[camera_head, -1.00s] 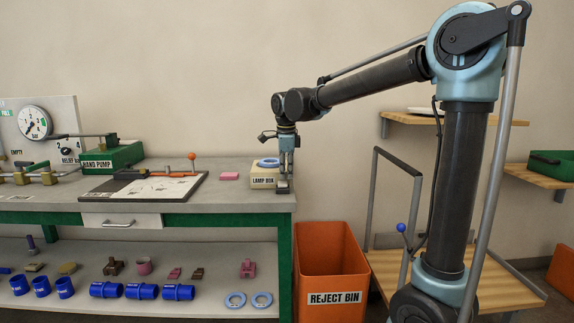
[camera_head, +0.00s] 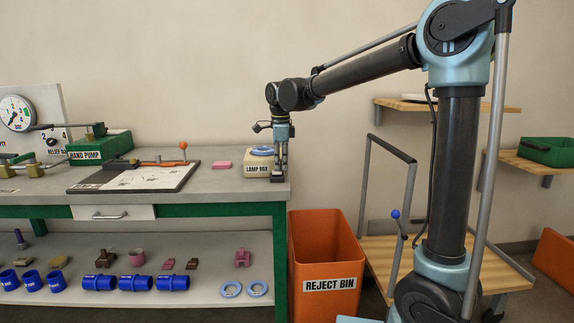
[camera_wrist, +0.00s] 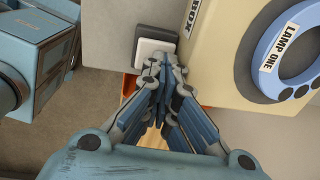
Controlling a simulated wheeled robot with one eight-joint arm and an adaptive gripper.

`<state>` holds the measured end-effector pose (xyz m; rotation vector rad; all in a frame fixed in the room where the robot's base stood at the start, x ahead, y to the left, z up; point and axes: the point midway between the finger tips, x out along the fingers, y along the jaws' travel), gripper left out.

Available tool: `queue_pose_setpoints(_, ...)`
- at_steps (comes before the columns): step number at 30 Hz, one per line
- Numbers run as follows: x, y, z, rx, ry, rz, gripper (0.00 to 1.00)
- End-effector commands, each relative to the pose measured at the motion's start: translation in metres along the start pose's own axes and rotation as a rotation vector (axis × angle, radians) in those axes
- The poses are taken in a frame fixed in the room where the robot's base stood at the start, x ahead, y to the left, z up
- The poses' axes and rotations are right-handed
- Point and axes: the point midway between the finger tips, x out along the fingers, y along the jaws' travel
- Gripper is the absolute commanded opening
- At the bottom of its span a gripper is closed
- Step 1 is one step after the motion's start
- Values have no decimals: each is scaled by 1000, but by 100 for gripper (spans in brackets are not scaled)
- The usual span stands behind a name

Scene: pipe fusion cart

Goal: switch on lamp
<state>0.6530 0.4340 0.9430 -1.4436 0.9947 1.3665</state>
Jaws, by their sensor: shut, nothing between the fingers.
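The cream lamp box (camera_head: 256,170) stands at the right end of the bench top, with a blue ring (camera_head: 262,151) on it. In the wrist view, the lamp box (camera_wrist: 215,60) fills the upper right, and the blue ring (camera_wrist: 268,50) reads LAMP ONE. A white square switch (camera_wrist: 155,48) in a dark frame sits beside the box. My gripper (camera_head: 279,177) points down at the box's right side. In the wrist view my gripper (camera_wrist: 165,62) is shut and empty, its tips overlapping the switch's lower edge. I cannot tell whether they touch it.
An orange reject bin (camera_head: 328,235) stands on the floor right of the bench. A pink block (camera_head: 222,165) and a clipboard-like board (camera_head: 150,178) lie left of the lamp box. A cart with a tall handle (camera_head: 412,180) stands at right. The wall space above the bench is clear.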

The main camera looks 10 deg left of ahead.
Motion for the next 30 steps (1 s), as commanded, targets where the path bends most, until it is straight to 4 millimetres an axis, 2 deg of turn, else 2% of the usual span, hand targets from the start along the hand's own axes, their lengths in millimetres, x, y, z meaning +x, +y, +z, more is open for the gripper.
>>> queue_pose_setpoints(17,0,18,2,-4,-1,3,0)
queue_pose_setpoints(30,-5,17,-1,1,0,2,0)
